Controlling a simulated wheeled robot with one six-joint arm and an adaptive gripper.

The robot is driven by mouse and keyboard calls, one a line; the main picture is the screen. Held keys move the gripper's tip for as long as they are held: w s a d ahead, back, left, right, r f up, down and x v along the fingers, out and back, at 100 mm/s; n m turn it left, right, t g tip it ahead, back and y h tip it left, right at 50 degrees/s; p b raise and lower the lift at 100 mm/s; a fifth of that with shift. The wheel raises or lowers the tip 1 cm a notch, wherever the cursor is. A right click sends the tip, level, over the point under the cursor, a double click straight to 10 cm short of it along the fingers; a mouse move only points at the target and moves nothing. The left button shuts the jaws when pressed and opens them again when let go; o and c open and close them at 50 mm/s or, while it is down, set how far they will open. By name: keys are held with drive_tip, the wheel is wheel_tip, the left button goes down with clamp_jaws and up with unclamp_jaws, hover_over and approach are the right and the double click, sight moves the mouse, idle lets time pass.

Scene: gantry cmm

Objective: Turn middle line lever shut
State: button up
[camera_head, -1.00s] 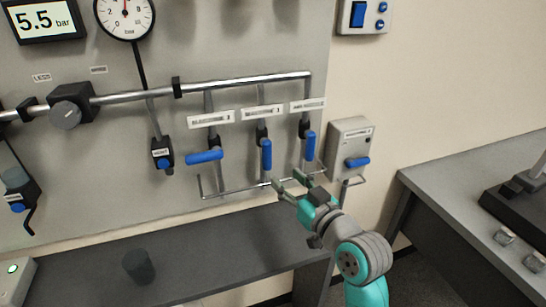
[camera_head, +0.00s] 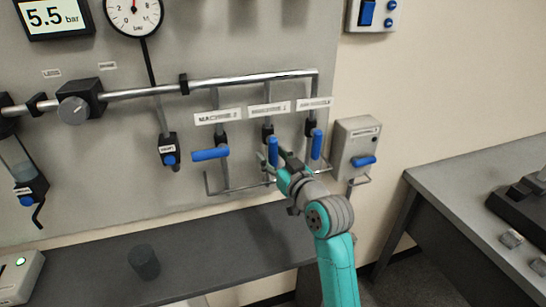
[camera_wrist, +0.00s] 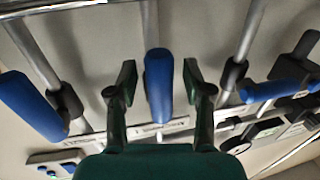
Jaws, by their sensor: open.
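The middle line lever (camera_head: 273,151) is a blue handle hanging vertically below the middle white label. The left lever (camera_head: 210,154) lies horizontal, and the right lever (camera_head: 316,144) hangs vertically. My gripper (camera_head: 283,160) is at the middle lever, its fingers partly hiding the lower end in the head view. In the wrist view the middle lever (camera_wrist: 159,85) stands between my two open fingers, with a visible gap on each side. Neither finger appears to touch it.
A bent metal rail (camera_head: 240,189) runs below the levers. A grey box with a blue handle (camera_head: 357,146) is on the wall at right. A dark shelf (camera_head: 200,258) holds a dark cylinder (camera_head: 144,262). A grey bench (camera_head: 450,205) stands at right.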

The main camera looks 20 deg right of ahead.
clamp_jaws()
drive_tip(key=shift+a+m, duration=0.15)
drive_tip(key=shift+m, duration=0.15)
drive_tip(key=a+r+m+t+h, duration=0.1)
drive_tip(key=m, duration=0.5)
drive_tip(key=a+r+m+h, duration=0.1)
drive_tip(key=m, duration=0.6)
drive_tip(key=a+r+m+t+h, duration=0.1)
drive_tip(key=a+r+m, duration=0.1)
drive_tip(key=m, duration=0.4)
drive_tip(key=shift+r+t, duration=0.1)
drive_tip(key=shift+t, duration=0.2)
drive_tip(key=shift+m, duration=0.4)
unclamp_jaws()
drive_tip(key=shift+d, duration=0.1)
